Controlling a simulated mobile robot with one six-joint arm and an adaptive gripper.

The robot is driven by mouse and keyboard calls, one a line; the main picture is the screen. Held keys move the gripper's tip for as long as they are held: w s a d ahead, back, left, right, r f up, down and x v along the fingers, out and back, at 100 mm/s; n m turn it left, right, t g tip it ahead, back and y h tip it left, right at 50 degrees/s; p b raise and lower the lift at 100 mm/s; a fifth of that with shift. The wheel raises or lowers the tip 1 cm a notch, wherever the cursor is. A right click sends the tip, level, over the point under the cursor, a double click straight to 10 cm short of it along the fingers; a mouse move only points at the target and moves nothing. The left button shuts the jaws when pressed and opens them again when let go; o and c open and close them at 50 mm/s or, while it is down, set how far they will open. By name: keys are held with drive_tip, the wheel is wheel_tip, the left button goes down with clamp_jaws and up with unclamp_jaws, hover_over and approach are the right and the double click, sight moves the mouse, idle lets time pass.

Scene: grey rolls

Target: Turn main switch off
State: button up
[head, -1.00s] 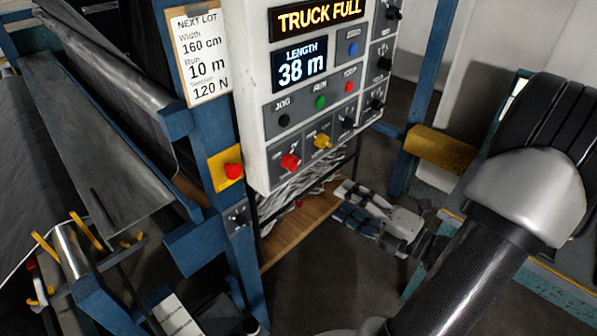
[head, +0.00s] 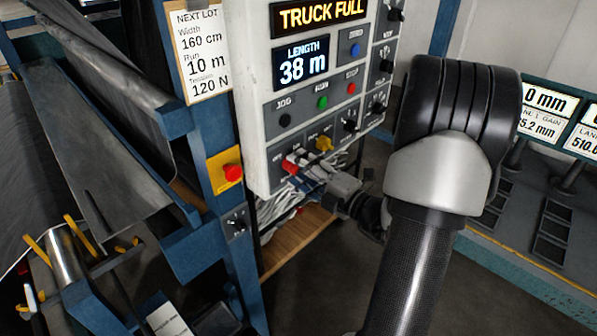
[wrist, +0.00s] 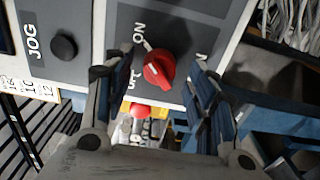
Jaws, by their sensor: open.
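The red main switch (wrist: 159,68) is a rotary knob on the lower left of the control panel (head: 252,100). In the wrist view its white mark points up and left, near the ON lettering. In the head view the switch (head: 290,165) is partly covered by my gripper (head: 303,172). My gripper is open. In the wrist view its two fingers (wrist: 155,90) stand on either side of the red knob, with space between each finger and the knob. I cannot tell how far the fingertips are from the panel face.
A black JOG button (wrist: 64,47) is close to one finger. A red emergency button on a yellow plate (head: 232,172) is on the blue post to the left. White cables (head: 280,210) hang below the panel.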

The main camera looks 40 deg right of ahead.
drive_tip(key=shift+w, duration=0.6)
drive_tip(key=shift+c, duration=0.6)
drive_tip(key=c, duration=1)
